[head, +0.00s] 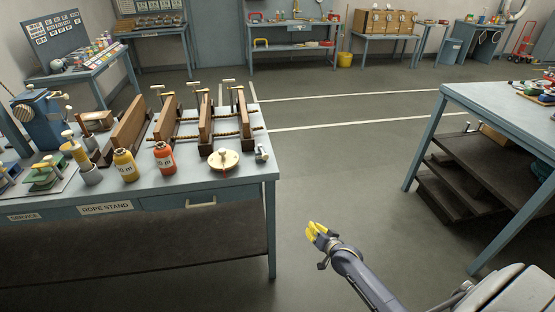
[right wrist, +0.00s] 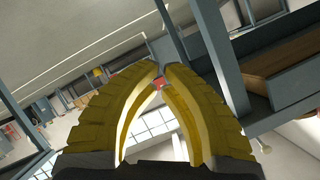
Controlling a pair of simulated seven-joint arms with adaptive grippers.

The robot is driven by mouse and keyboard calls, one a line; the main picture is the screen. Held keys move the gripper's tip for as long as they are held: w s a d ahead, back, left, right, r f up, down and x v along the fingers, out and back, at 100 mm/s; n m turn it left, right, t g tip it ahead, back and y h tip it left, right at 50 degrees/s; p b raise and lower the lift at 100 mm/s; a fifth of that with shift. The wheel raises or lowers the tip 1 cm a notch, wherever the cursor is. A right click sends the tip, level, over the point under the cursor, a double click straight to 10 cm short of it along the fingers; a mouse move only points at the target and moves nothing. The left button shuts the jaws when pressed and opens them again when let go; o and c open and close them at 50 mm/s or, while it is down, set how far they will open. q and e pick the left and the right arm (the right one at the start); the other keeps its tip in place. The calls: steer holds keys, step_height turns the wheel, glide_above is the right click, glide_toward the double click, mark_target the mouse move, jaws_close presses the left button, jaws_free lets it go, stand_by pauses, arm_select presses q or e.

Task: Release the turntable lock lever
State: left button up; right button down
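A round cream disc (head: 224,160) with a small upright knob lies near the front right of the rope-stand table; it may be the turntable. A small grey metal piece (head: 262,153) stands beside it at the table's right edge; I cannot tell whether it is the lock lever. My right gripper (head: 316,230), with yellow fingers, is in free air over the floor, right of the table and apart from it. My left gripper is not in view.
The rope-stand table (head: 235,190) holds wooden frames (head: 206,122) with ropes, a yellow bottle (head: 124,166) and an orange bottle (head: 164,158). Another table (head: 505,112) with dark shelves stands at the right. The floor between the tables is clear.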

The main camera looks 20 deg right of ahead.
mark_target(263, 152)
steer(key=w+a+r+m+t+y, duration=0.1)
steer(key=w+a+r+m+t, duration=0.15)
steer(key=r+m, duration=0.75)
steer(key=w+a+r+m+t+y, duration=0.1)
steer(key=a+r+m+t+y, duration=0.15)
steer(key=r, duration=1.45)
steer(key=shift+h, duration=0.45)
steer(key=shift+w+a+r, duration=0.25)
steer(key=shift+w+a, duration=0.45)
steer(key=shift+w, duration=1.1)
steer(key=shift+w+a+r, duration=0.3)
steer(key=shift+w+a, duration=0.4)
steer(key=shift+w, duration=1.1)
steer(key=shift+w+a+r, duration=0.25)
steer(key=shift+w+a, duration=0.45)
steer(key=shift+w, duration=1.1)
steer(key=shift+s+a+r, duration=0.1)
steer(key=shift+s+a, duration=0.05)
steer(key=shift+a, duration=1)
